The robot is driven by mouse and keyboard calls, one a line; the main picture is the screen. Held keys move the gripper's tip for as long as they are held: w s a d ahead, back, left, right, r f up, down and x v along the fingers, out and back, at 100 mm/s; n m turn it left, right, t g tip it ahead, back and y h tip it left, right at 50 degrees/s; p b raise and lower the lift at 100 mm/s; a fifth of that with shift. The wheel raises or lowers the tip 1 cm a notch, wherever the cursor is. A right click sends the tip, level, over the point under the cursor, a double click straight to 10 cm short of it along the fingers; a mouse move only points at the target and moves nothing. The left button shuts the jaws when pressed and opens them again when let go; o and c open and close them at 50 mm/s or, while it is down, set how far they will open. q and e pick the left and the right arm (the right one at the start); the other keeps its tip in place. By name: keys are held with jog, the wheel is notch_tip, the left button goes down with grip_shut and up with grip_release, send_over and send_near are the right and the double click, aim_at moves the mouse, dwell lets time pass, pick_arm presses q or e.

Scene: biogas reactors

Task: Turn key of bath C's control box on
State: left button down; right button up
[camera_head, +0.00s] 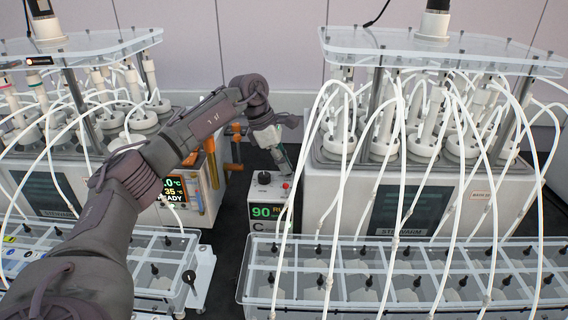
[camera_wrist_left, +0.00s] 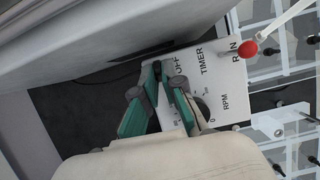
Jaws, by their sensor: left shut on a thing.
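Bath C's control box (camera_head: 262,219) is a small light box marked C with a green 90 on its display. It stands left of the right-hand bath. My left gripper (camera_head: 284,167) reaches down to the rear of its top. My right gripper is out of view.
The right-hand bath (camera_head: 340,205) is close beside the box, with white tubes (camera_head: 327,190) hanging in front. Another box with a lit display (camera_head: 175,190) stands at left. A clear bottle rack (camera_head: 400,285) is in front. Dark bench (camera_head: 228,225) shows between the baths.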

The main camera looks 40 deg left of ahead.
pick_arm(q)
jog(key=shift+r, duration=0.1)
jog(key=c, duration=1.3)
grip_release()
jog(key=v, duration=1.2)
